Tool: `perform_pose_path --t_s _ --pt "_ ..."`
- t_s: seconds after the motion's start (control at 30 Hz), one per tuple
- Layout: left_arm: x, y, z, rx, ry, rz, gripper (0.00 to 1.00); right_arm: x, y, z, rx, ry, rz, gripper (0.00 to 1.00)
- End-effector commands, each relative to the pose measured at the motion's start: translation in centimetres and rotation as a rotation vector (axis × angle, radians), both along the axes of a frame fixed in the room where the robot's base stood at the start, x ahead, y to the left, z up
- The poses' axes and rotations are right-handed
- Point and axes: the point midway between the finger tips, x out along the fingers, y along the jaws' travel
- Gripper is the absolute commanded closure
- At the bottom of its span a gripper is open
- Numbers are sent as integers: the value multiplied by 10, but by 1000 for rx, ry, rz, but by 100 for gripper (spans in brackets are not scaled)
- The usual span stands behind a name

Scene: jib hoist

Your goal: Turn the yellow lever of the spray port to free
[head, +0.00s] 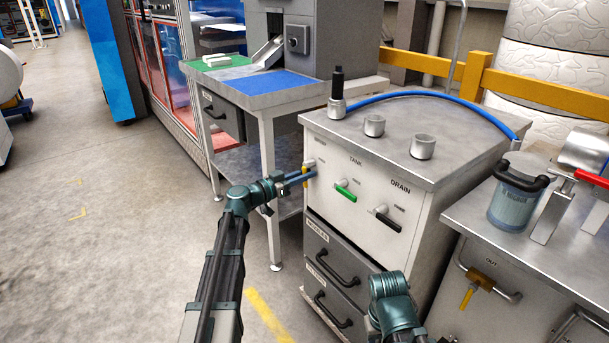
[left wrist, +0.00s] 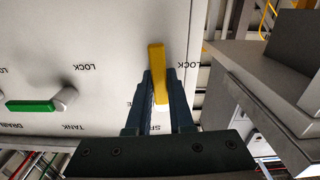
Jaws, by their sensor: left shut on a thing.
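The yellow lever (head: 304,172) of the spray port is at the left edge of the cabinet's white front panel. In the head view it stands roughly upright, below its round grey mount (head: 309,162). My left gripper (head: 309,175) is at the panel and shut on this lever. In the left wrist view the yellow lever (left wrist: 157,62) rises between the two dark fingers (left wrist: 162,90), beside an upside-down LOCK label; the spray label is partly covered by a finger. Part of my right arm shows at the bottom, but its gripper is out of view.
A green tank lever (head: 346,190) and a black drain lever (head: 388,218) share the panel (head: 365,205). Two drawers with black handles (head: 333,309) lie below. A table with a blue mat (head: 275,84) stands close on the left. Open floor lies left of my arm.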

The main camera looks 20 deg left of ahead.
Motion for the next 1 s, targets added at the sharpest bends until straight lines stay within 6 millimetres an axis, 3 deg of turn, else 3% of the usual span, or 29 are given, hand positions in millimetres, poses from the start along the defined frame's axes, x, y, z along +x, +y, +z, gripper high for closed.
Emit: perform_pose_path --t_s 1.0 --pt "-14 -18 15 -729 568 1 100 0 0 15 -2 0 -3 50"
